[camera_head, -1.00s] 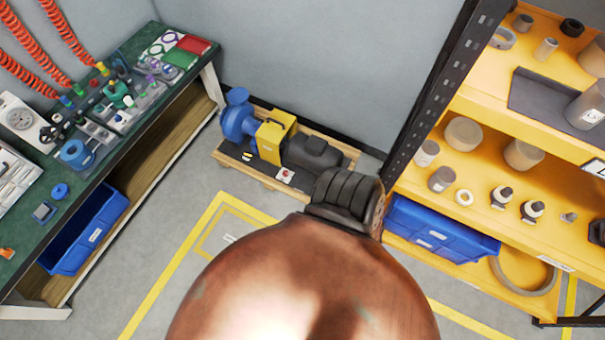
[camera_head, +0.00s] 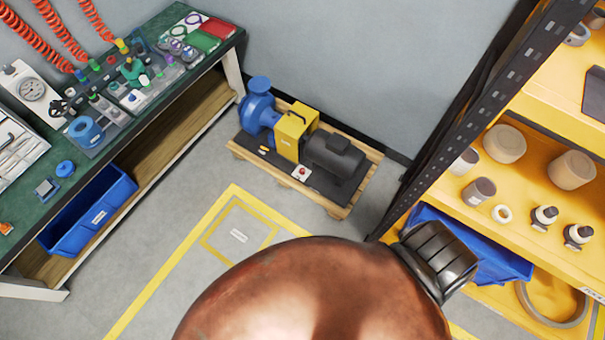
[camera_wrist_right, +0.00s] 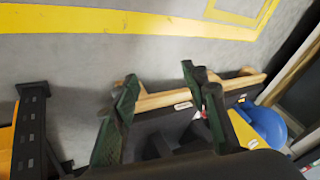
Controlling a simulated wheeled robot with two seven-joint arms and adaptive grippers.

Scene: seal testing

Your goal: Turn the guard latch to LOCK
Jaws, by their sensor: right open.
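The yellow guard (camera_head: 291,132) stands on the pump unit, between the blue pump (camera_head: 259,110) and the dark motor (camera_head: 332,157). A small dark detail shows on the guard, but I cannot make out the latch or its setting. In the right wrist view, the guard (camera_wrist_right: 246,131) and the blue pump (camera_wrist_right: 265,122) are at the right, partly hidden by the gripper. My right gripper (camera_wrist_right: 158,75) is open, its two dark green fingers apart with nothing held between them. It appears over the pallet side of the unit, apart from the guard. My left gripper is not in view.
The unit sits on a wooden pallet (camera_head: 338,211) near the wall, with a red button on a white box (camera_head: 301,173). A green workbench (camera_head: 35,205) is at the left. A yellow shelf rack (camera_head: 535,190) is at the right. Floor before the pallet is clear.

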